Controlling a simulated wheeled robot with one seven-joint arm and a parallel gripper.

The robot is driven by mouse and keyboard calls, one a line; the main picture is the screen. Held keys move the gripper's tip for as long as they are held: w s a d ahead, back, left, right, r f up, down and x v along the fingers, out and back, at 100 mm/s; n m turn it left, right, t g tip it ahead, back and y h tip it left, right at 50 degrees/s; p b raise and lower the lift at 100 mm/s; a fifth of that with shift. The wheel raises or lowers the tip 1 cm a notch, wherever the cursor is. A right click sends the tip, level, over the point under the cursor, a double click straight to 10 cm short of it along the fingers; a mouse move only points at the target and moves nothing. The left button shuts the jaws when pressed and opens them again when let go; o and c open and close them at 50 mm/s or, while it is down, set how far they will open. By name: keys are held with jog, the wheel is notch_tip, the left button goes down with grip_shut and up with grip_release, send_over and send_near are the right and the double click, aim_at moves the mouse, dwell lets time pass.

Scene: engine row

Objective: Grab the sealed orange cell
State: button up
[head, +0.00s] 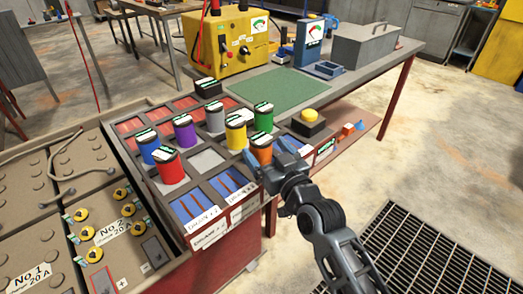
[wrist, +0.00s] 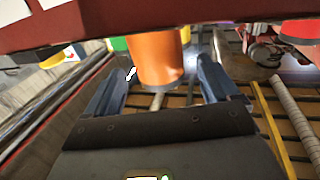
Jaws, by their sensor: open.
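The orange cell (head: 262,152) is a short upright cylinder with a dark band and a pale label on top. It stands at the right of the cell group, near the front edge of the divided rack (head: 205,187). My gripper (head: 267,161) is at its near side, partly hiding its lower part. In the wrist view the orange cell (wrist: 155,57) shows between the two blue fingers, with a gap visible on each side. My gripper (wrist: 162,72) is open and holds nothing. I cannot tell how far the fingers reach around the cell.
Close by stand a yellow cell (head: 236,137), a green cell (head: 264,118), a red cell (head: 169,168), a purple cell (head: 185,133), a grey cell (head: 215,120) and a blue cell (head: 148,149). A yellow-button box (head: 308,125) is to the right. The green mat (head: 281,90) is clear.

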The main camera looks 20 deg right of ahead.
aim_at(257, 137)
jog(key=shift+w+a+r+p, duration=0.1)
jog(key=shift+w+p, duration=0.15)
jog(key=shift+w, duration=1.1)
jog(key=shift+w+r+p, duration=0.1)
jog(key=shift+w+p, duration=0.15)
jog(key=shift+w, duration=1.1)
jog(key=shift+c, duration=0.4)
jog(key=c, duration=1.4)
grip_shut()
jog(key=shift+r, duration=0.15)
